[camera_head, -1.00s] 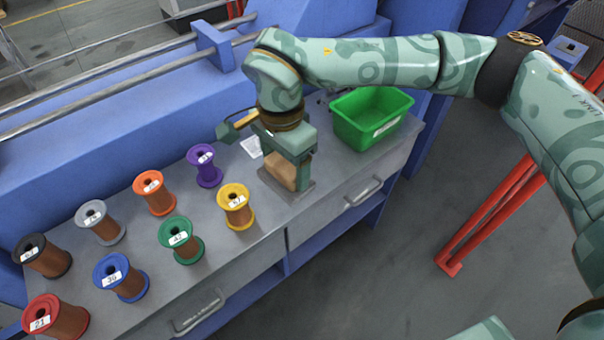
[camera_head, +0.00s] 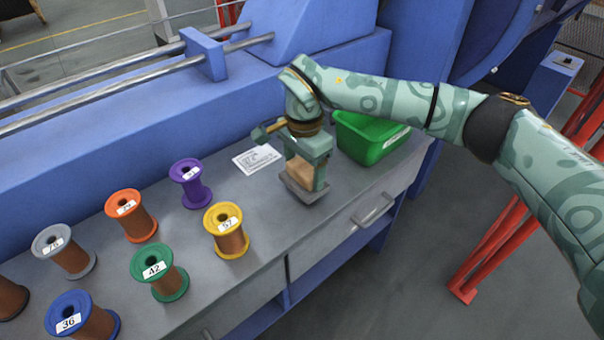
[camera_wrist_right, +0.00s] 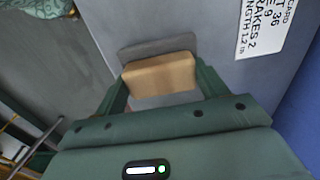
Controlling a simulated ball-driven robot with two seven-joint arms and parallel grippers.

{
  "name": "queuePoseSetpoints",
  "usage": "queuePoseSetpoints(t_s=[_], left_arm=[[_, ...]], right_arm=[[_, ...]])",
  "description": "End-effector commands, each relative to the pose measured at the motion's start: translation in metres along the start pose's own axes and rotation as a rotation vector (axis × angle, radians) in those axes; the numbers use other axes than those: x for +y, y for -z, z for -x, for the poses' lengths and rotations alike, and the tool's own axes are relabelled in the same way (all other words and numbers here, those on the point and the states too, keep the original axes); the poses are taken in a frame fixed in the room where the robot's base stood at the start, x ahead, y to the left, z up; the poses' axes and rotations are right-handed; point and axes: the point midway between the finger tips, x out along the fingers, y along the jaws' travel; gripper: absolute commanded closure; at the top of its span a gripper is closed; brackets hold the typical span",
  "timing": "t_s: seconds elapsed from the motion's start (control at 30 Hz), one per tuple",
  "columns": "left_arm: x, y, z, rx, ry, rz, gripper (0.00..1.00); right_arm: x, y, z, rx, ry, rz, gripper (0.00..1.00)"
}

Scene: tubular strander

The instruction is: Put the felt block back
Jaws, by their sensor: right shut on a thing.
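The felt block (camera_head: 299,172) is a tan block between the fingers of my right gripper (camera_head: 303,178), low over the grey worktop at the right. In the right wrist view, the block (camera_wrist_right: 160,75) sits between both fingers, and the gripper (camera_wrist_right: 160,80) is shut on it. A flat dark grey plate (camera_head: 304,194) lies directly below the block; it also shows just past the block in the wrist view (camera_wrist_right: 150,48). I cannot tell whether block and plate touch. My left gripper is not in view.
A green bin (camera_head: 362,145) stands close to the right of my gripper. A printed card (camera_head: 257,158) lies to its left. Several numbered spools stand further left, the yellow one (camera_head: 227,232) nearest.

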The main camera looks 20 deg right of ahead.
Motion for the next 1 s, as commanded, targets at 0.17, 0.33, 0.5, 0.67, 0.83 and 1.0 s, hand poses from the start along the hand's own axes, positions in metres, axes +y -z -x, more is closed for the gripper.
queuePoseSetpoints(t_s=[0.17,0.33,0.5,0.67,0.83,1.0], left_arm=[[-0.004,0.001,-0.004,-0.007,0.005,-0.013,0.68],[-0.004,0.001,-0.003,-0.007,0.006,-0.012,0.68],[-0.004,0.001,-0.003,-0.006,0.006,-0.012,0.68],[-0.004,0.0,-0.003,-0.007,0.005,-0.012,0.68],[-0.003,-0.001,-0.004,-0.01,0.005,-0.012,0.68],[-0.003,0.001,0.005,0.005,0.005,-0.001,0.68]], right_arm=[[0.0,0.0,-0.017,-0.001,0.001,0.0,0.56],[0.0,-0.001,-0.015,0.0,0.001,0.0,0.56],[0.0,-0.001,-0.018,-0.001,0.001,-0.001,0.11],[0.0,-0.001,-0.018,-0.001,0.001,-0.001,0.06],[0.0,-0.001,-0.016,-0.001,0.002,0.0,0.06],[0.0,0.0,0.012,0.003,0.008,-0.001,0.06]])
